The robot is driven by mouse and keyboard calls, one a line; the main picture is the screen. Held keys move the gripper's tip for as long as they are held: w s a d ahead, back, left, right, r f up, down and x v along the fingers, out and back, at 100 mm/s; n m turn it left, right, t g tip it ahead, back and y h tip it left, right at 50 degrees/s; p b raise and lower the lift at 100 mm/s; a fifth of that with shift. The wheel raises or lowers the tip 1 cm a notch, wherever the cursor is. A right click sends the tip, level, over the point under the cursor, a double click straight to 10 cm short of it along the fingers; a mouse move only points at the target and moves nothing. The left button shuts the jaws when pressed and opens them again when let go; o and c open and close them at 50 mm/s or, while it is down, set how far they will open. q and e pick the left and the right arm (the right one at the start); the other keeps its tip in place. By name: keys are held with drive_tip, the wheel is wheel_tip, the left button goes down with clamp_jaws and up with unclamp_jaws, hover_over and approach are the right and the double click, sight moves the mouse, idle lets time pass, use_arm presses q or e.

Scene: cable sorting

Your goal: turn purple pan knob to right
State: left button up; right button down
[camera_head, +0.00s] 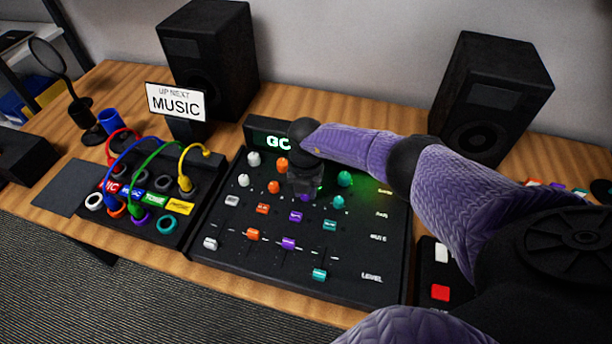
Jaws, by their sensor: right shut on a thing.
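The mixing console (215,232) lies on the desk with columns of white, orange, purple and teal controls. My right gripper (306,190) points down over the purple column in the knob rows and is shut. A small bit of purple (306,199) shows at its fingertips, where the purple pan knob sits. Most of that knob is hidden by the gripper, so its pointer direction cannot be seen. The purple gain knob is hidden too. The teal pan knob (338,202) is just right of the gripper, and the orange pan knob (273,187) is to its left. My left gripper is out of view.
A lit green display (270,140) is at the console's back. Left of it is a patch box (185,235) with several coloured cables. Two black speakers (232,50), (490,90) and a "MUSIC" sign (176,102) stand behind. A pad with a red button (440,293) is at right.

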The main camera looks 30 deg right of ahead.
drive_tip(key=shift+m, duration=0.5)
drive_tip(key=shift+c, duration=2.1)
unclamp_jaws()
wheel_tip(320, 180, up, 10)
drive_tip(key=p, duration=0.5)
drive_tip(key=shift+f, duration=0.1)
